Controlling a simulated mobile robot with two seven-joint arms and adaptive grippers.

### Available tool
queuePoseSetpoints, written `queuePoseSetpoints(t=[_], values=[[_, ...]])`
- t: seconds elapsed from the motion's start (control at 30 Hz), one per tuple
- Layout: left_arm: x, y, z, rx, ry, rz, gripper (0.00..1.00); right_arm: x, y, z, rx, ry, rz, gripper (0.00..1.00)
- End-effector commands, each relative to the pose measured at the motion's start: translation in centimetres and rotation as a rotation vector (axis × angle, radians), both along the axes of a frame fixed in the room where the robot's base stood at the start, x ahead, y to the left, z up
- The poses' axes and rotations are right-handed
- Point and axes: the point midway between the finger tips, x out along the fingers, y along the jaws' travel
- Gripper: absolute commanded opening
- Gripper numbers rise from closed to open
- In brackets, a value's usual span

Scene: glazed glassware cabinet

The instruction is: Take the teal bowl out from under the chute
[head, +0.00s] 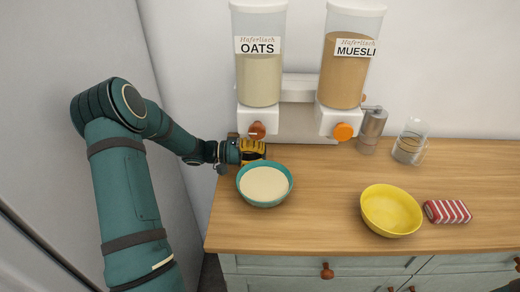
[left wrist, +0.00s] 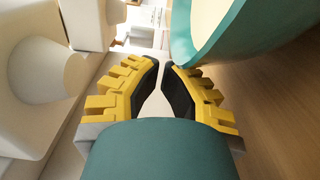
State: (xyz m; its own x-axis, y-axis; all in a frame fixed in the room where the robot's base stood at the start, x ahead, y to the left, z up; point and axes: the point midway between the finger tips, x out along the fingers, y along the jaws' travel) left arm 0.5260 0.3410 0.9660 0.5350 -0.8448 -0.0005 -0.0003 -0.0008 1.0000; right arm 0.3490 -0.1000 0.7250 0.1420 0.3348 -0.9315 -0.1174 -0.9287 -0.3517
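The teal bowl (head: 241,186) stands upright on the wooden counter, below and slightly in front of the oats dispenser's spout, with pale cream contents filling much of it. In the left wrist view its teal wall (left wrist: 215,40) fills the upper right. My left gripper (head: 262,150) is at the bowl's back edge, under the oats dispenser. In the left wrist view its yellow-and-black fingers (left wrist: 161,64) have a narrow gap between the tips, with nothing held. The bowl wall lies beside the right-hand finger; whether they touch is unclear.
The oats dispenser (head: 259,75) and muesli dispenser (head: 345,75) hang above the counter's back (head: 320,215). A grinder (head: 372,130) and glass jar (head: 410,142) stand behind. A yellow bowl (head: 391,210) and red-striped packet (head: 447,211) are on the right. The counter between the bowls is clear.

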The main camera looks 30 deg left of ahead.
Motion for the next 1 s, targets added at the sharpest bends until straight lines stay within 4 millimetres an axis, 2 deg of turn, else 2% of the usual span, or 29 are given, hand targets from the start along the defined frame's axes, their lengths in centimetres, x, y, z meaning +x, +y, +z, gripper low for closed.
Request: queuePoseSetpoints(t=[0.5,0.63,0.8,1.0], values=[[-0.7,-0.2,0.1,-0.001,0.000,-0.001,0.00,0.0,0.0,0.1,0.000,-0.001,0.000,0.00],[-1.8,-0.5,0.4,-0.002,0.002,-0.002,0.00,-0.2,0.0,1.5,0.001,0.004,0.000,0.00],[-4.1,-1.0,0.5,-0.003,0.004,-0.001,0.00,-0.4,0.1,3.8,0.002,0.010,0.001,0.00],[-6.2,-1.5,0.3,-0.003,0.001,-0.002,0.00,-0.2,0.0,5.2,0.001,0.005,-0.005,0.00]])
